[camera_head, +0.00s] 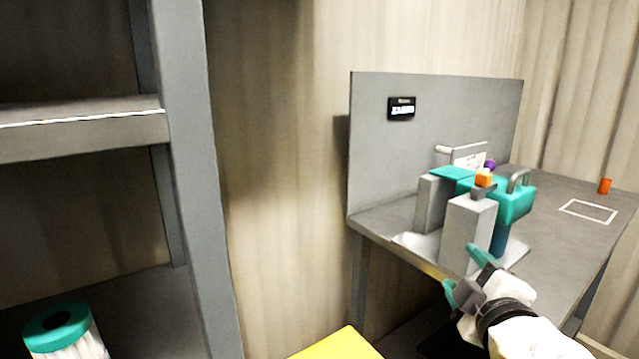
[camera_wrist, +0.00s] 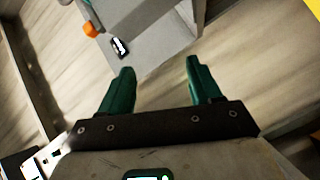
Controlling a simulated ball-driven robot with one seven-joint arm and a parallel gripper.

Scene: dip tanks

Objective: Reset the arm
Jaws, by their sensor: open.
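My gripper (camera_head: 462,270) is at the lower right in the head view, in front of the bench's near edge. Its two teal fingers are spread apart with nothing between them. The wrist view shows the same open gripper (camera_wrist: 158,82) with a clear gap between the fingertips. My white forearm reaches in from the lower right corner. In the head view a grey and teal device (camera_head: 467,235) stands on the bench just beyond my gripper. I cannot tell the exact gap between them.
The grey bench (camera_head: 560,245) has an upright back panel (camera_head: 440,140) with a small display (camera_head: 401,108). An orange block (camera_head: 605,186) sits near a white outlined rectangle (camera_head: 588,211). Grey shelving (camera_head: 190,180) stands at left, with a teal-lidded container (camera_head: 62,332). A yellow surface (camera_head: 338,346) is at the bottom.

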